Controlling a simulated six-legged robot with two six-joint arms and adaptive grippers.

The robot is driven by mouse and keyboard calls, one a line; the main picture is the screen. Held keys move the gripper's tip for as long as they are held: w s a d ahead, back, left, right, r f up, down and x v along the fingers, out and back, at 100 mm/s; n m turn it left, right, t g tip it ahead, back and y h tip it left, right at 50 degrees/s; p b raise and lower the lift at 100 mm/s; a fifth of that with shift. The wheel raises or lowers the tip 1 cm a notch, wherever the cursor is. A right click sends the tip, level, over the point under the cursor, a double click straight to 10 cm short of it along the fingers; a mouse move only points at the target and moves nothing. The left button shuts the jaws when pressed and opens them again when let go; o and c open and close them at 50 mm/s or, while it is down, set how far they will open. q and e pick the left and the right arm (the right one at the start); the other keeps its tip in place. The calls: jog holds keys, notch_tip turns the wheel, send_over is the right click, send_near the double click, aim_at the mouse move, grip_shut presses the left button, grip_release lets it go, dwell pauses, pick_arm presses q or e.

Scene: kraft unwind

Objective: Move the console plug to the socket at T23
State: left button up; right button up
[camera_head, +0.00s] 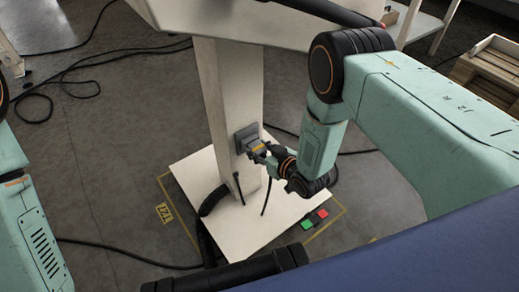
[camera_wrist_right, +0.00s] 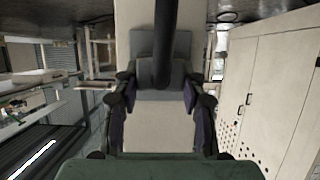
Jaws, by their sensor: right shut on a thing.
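In the head view a grey socket box (camera_head: 246,135) is fixed low on a pale column (camera_head: 228,95). My right gripper (camera_head: 262,152) is at the front of this box, shut on the plug, which is mostly hidden by the fingers there. In the right wrist view the grey plug (camera_wrist_right: 178,78) sits between the fingertips of my right gripper (camera_wrist_right: 160,90), with a thick black cable (camera_wrist_right: 163,45) rising from it. The grey box (camera_wrist_right: 143,43) is right behind it; I cannot tell whether the plug is seated in it. My left gripper is out of view.
The column stands on a white base plate (camera_head: 262,222), with a yellow floor marking and label (camera_head: 164,212) beside it; the label is hard to read. Red (camera_head: 321,213) and green (camera_head: 307,224) pieces lie by the plate. Black cables (camera_head: 70,85) cross the floor. A pallet stack (camera_head: 490,70) stands far right.

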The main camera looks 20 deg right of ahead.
grip_shut()
jog(key=shift+s, duration=0.15)
jog(key=shift+s+d+p, duration=0.35)
jog(key=shift+s+p, duration=0.15)
jog(key=shift+s, duration=0.45)
jog(key=shift+s+d+p, duration=0.35)
jog(key=shift+s+p, duration=0.15)
jog(key=shift+s, duration=0.4)
jog(key=shift+s+d+p, duration=0.35)
jog(key=shift+s+p, duration=0.15)
jog(key=shift+s, duration=0.45)
